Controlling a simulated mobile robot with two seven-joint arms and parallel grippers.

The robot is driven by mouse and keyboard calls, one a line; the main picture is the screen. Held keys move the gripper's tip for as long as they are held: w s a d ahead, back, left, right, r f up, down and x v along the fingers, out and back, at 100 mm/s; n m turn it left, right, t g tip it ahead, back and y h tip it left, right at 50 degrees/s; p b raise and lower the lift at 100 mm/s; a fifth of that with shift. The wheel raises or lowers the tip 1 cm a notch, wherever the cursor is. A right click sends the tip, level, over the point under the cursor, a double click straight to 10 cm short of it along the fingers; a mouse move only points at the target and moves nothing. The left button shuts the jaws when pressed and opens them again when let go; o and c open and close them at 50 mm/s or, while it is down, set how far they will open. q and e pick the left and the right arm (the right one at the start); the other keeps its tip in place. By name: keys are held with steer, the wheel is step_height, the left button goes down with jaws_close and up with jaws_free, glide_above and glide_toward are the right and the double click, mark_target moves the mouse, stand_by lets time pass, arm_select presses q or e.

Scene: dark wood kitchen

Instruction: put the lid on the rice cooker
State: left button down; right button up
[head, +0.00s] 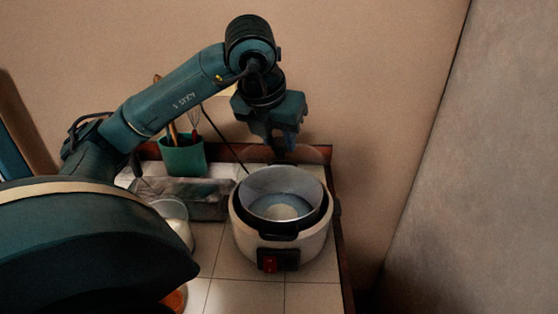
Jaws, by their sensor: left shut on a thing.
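The white rice cooker (300,246) stands open on the tiled counter, with a dark rim, a front handle and a red switch. Its metal inner pot (262,185) is uncovered, and something pale lies at the bottom. My left gripper (283,152) points down just behind the cooker's far rim. It is shut on what seems to be the see-through lid (308,154), a faint rounded shape against the back edge. The lid's outline and tilt are hard to tell. My right gripper is not in view.
A green utensil holder (183,158) stands at the back left. The counter's right edge (343,255) is close to the cooker. Bare tiles (235,294) lie in front.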

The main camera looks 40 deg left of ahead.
mark_target(278, 157)
arm_select(q)
step_height(278, 157, down, 4)
steer(key=shift+f, duration=0.1)
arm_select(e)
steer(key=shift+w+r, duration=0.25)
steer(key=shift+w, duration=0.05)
arm_select(q)
steer(key=shift+w+f+b, duration=0.1)
steer(key=shift+f+b, duration=0.3)
steer(key=shift+b, duration=0.2)
steer(key=shift+f, duration=0.15)
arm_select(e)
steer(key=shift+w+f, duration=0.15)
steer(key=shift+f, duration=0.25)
arm_select(q)
steer(key=shift+f, duration=0.1)
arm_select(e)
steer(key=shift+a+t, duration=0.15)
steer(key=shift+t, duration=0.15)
arm_select(q)
steer(key=c, duration=1)
jaws_free()
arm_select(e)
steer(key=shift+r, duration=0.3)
